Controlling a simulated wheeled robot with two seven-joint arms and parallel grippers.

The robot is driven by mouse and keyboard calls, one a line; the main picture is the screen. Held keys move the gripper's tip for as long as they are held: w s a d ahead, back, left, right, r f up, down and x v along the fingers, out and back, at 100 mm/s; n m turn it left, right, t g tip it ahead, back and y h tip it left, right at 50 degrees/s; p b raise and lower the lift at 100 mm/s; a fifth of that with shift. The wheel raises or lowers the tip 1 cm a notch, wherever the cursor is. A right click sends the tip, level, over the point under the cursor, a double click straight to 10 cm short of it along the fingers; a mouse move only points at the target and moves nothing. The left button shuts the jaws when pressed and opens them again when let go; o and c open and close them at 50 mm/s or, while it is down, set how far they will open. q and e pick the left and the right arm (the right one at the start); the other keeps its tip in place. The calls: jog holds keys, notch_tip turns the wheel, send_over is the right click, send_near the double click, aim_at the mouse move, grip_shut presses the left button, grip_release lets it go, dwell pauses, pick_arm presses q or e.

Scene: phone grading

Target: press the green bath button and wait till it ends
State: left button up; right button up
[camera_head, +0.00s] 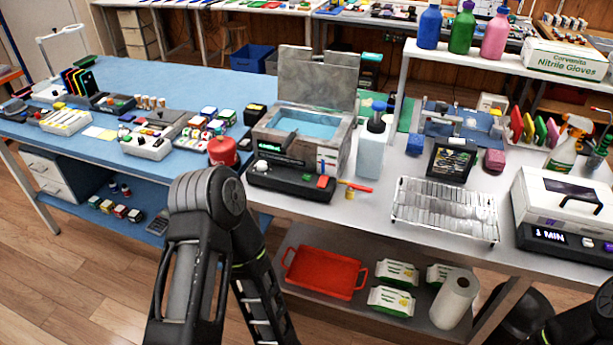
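The bath (340,142) is a grey metal tank with its lid (318,78) raised and light blue liquid (305,124) inside. It stands at the left end of the grey bench. I cannot single out a green button at this size. My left arm comes up from the bottom, its bent joint just left of and below the black unit. My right arm shows only partly at the lower right corner. Neither gripper's fingertips are visible.
A white bottle (370,152) stands right of the bath, and a red-handled tool (355,186) lies by the black unit. A wire rack (445,210) and a white case (570,203) above a "1 MIN" display (550,236) are further right. A red pot (223,151) stands left.

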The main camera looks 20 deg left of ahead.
pick_arm(q)
grip_shut()
dwell(1.4)
